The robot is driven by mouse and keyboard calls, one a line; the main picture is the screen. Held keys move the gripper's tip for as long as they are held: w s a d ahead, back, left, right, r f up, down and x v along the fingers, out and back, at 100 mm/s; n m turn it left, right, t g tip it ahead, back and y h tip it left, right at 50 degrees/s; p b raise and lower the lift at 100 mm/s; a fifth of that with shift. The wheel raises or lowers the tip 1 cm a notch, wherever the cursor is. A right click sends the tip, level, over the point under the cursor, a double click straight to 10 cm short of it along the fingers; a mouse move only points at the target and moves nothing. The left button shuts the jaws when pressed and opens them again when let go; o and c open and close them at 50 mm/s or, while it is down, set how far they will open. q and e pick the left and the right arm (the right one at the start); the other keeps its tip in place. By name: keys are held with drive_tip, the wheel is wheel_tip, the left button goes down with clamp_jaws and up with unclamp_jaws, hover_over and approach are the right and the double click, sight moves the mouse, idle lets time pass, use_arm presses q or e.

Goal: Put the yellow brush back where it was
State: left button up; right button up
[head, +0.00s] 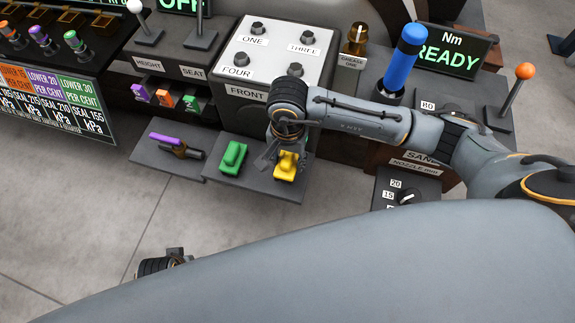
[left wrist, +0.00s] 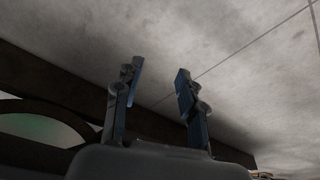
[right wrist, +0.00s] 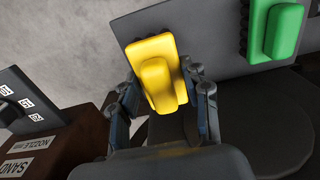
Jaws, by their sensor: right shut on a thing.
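The yellow brush (head: 287,166) is at the right end of a dark grey shelf (head: 262,183), below the panel marked FRONT. It shows large in the right wrist view (right wrist: 157,75). My right gripper (head: 277,158) is above the brush and shut on it, with one finger at each side in the right wrist view (right wrist: 165,100). I cannot tell whether the brush rests fully on the shelf. My left gripper (left wrist: 158,85) is open and empty, with bare floor beyond its fingers.
A green brush (head: 232,157) lies on the same shelf, left of the yellow one. A purple-handled tool (head: 170,140) lies on a shelf further left. Floor is clear in front.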

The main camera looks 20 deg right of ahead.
sight(288, 157)
wheel_tip(288, 157, down, 4)
drive_tip(key=shift+r, duration=0.25)
use_arm(q)
drive_tip(key=shift+w+r, duration=0.15)
drive_tip(key=shift+r, duration=0.8)
drive_tip(key=shift+b, duration=0.3)
use_arm(e)
drive_tip(key=shift+f, duration=0.1)
drive_tip(key=o, duration=1.1)
use_arm(q)
drive_tip(key=shift+r, duration=0.45)
wheel_tip(288, 157, down, 6)
drive_tip(key=s+p, duration=0.1)
drive_tip(key=shift+p, duration=0.35)
use_arm(e)
wheel_tip(288, 157, up, 12)
drive_tip(key=shift+r, duration=0.1)
use_arm(q)
drive_tip(key=shift+s, duration=0.1)
